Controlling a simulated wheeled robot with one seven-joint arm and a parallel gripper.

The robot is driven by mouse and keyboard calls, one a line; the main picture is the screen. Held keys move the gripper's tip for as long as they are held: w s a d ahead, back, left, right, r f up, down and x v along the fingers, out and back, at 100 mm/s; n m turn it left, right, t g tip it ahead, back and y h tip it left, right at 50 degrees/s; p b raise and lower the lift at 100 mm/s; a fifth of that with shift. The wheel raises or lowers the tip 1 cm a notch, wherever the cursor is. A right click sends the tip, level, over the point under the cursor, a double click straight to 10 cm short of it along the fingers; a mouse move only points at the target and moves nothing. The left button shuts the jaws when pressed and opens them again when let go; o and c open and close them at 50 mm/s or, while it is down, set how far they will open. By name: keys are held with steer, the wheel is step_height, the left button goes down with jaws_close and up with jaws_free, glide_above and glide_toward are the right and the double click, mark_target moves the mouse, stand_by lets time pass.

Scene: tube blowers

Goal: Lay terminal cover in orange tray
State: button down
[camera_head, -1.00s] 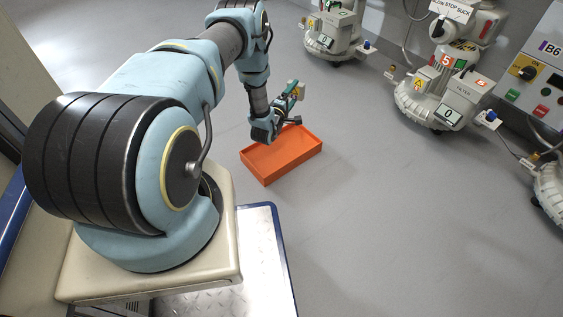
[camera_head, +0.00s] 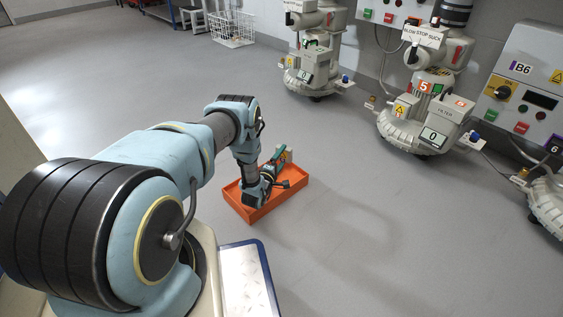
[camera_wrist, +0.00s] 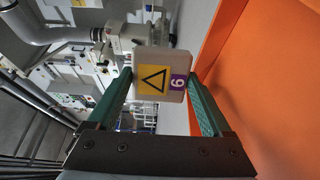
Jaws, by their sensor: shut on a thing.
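The terminal cover is a beige block (camera_wrist: 152,62) with a yellow warning-triangle label and a purple label marked 6. In the wrist view it sits between the two green fingers of my gripper (camera_wrist: 160,85), which is shut on it. In the head view my gripper (camera_head: 280,160) is at the far part of the orange tray (camera_head: 252,214), with the cover small and partly hidden by the fingers. The tray's orange wall and floor fill the right of the wrist view (camera_wrist: 270,80). The cover's exact height over the tray floor is unclear.
A blower marked 5 (camera_head: 425,110) stands at the right, another (camera_head: 312,65) at the back. A control box marked B6 (camera_head: 525,85) is on the wall. A wire basket (camera_head: 232,28) is far back. The grey floor around the tray is clear.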

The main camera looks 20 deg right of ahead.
steer(key=shift+f, duration=0.1)
steer(key=shift+f+b, duration=0.5)
steer(key=shift+f, duration=0.1)
jaws_free()
